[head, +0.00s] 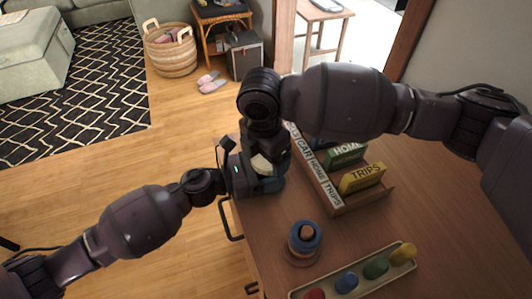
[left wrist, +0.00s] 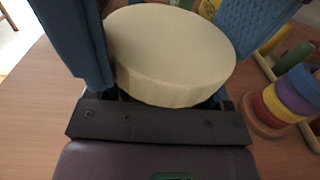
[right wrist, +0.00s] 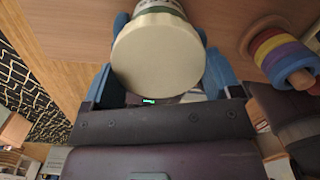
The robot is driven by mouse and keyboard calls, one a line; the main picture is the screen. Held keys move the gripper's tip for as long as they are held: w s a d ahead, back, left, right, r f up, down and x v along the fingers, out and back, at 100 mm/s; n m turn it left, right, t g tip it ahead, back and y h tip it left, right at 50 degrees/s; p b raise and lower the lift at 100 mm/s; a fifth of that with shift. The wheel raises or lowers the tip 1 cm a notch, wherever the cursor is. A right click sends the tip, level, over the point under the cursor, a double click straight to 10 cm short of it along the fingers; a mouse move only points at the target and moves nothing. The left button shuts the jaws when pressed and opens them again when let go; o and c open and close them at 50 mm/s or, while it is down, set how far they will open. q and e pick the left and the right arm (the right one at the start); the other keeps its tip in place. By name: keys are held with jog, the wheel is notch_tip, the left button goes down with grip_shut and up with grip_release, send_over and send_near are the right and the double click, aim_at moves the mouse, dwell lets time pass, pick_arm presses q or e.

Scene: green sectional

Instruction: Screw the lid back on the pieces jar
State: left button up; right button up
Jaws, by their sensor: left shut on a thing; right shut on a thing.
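A cream round lid (head: 262,163) sits where my two grippers meet at the table's left edge. Its flat face shows in the right wrist view (right wrist: 158,55), between blue fingers. Part of the pieces jar (right wrist: 157,4), with a printed band, shows past the lid. My right gripper (head: 266,158) comes from above and is shut around the lid. My left gripper (head: 256,178) comes from the left, below the lid, and is shut on the jar. In the left wrist view the lid (left wrist: 170,45) hides the jar. I cannot tell how tightly lid and jar meet.
A ring stacker (head: 305,239) and a tray of coloured pegs (head: 360,282) stand nearer on the table. A wooden card holder (head: 345,203) is just right of the grippers. A handle (head: 229,222) sticks out at the table's left side. Free tabletop lies at right.

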pick_arm(q)
jog(key=shift+w+d+r, duration=0.15)
jog(key=shift+w+r, duration=0.05)
jog(key=shift+r, duration=0.5)
pick_arm(e)
jog(key=shift+d+f, duration=0.45)
jog(key=shift+d, duration=0.2)
jog(key=shift+s+f, duration=0.15)
jog(key=shift+f, duration=0.3)
dwell(0.5)
pick_arm(q)
jog(key=shift+s, duration=0.1)
pick_arm(e)
jog(key=o, duration=0.7)
jog(key=shift+r, duration=0.1)
pick_arm(q)
jog(key=shift+f, duration=0.1)
pick_arm(e)
notch_tip(320, 180, up, 4)
jog(key=shift+a+f, duration=0.15)
jog(key=shift+f, duration=0.1)
pick_arm(q)
jog(key=shift+f, duration=0.2)
pick_arm(e)
jog(key=shift+a+r, duration=0.15)
jog(key=shift+r, duration=0.2)
